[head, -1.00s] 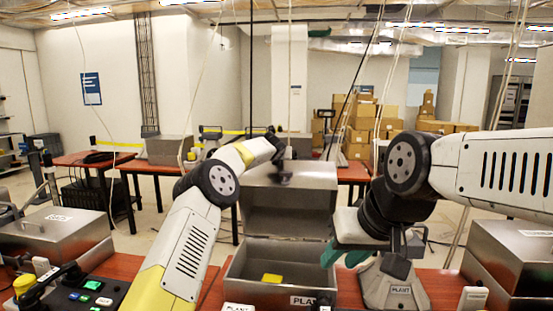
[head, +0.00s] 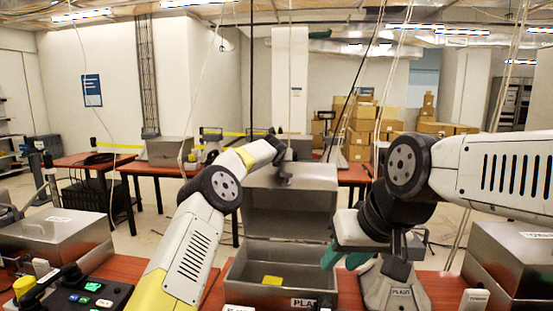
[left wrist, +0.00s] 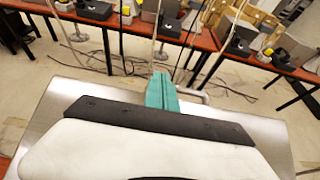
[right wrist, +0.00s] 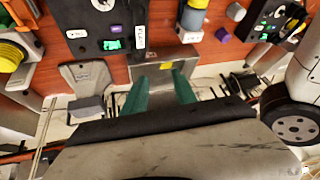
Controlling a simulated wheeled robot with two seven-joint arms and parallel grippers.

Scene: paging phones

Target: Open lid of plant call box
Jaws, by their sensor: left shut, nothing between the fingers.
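The plant call box (head: 262,291) is a grey metal box with a PLANT label on its front, in the lower middle of the head view. Its lid (head: 300,213) stands raised at the back, and a yellow item (head: 272,280) shows inside. My left arm reaches over to the lid's top edge; its fingers are hidden in the head view. In the left wrist view my left gripper (left wrist: 162,92) has its teal fingers together, above a metal sheet. My right gripper (head: 345,256) is beside the box's right side; in the right wrist view its fingers (right wrist: 160,95) are apart and empty.
Closed metal boxes stand at the left (head: 60,235) and right (head: 515,260). A dark control panel (head: 90,295) is at the front left. Red tables and stacked cartons (head: 360,130) are behind.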

